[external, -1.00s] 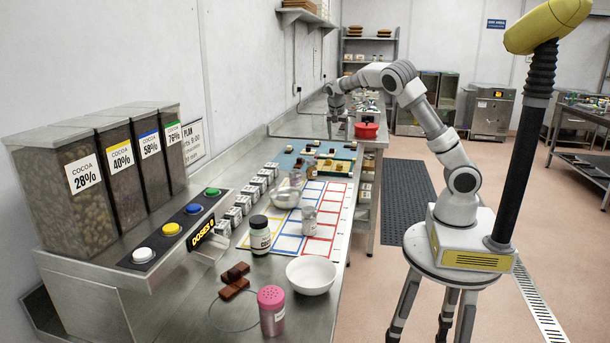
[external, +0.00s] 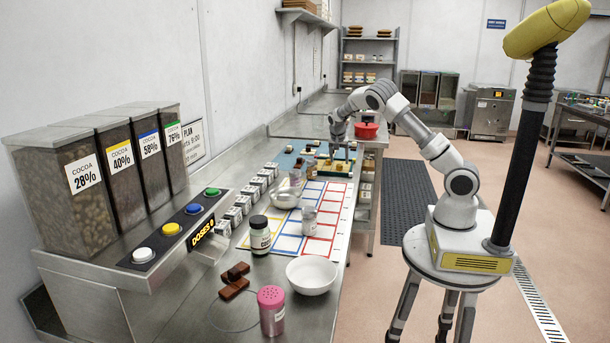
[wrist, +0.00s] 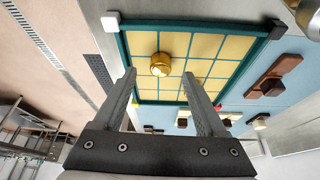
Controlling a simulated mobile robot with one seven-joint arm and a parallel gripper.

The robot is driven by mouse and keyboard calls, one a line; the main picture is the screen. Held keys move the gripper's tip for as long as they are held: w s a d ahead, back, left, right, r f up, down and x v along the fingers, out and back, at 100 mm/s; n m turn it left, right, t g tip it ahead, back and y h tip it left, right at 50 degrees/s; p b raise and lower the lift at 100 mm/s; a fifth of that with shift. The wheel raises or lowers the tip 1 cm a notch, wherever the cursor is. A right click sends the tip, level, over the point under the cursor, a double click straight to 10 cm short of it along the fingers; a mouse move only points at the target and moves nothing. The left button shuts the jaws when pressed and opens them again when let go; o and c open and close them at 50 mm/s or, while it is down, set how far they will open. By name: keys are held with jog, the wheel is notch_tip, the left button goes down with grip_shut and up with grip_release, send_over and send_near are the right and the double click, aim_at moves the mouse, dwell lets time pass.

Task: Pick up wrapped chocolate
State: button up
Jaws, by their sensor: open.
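A gold, round wrapped chocolate (wrist: 160,64) sits on a tray with a yellow grid and a teal frame (wrist: 124,46) in the wrist view. My gripper (wrist: 159,76) is open, with one finger on each side of the chocolate's line in that picture. Nothing is between the fingers that I can see as held; the gap in height to the chocolate is hard to judge. In the external view my gripper (external: 342,157) points down over the tray (external: 335,174) at the far part of the bench. The chocolate is too small to make out there.
A brown holder with a dark piece (wrist: 274,82) lies right of the tray in the wrist view, with several small chocolates nearby. A white cube (wrist: 110,20) and a black cube (wrist: 277,30) sit at tray corners. A red pot (external: 367,130) stands behind my gripper.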

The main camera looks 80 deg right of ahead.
aim_at(339, 165)
jog(key=x, duration=0.3)
jog(key=shift+d+f, duration=0.1)
jog(key=shift+f, duration=0.1)
grip_shut()
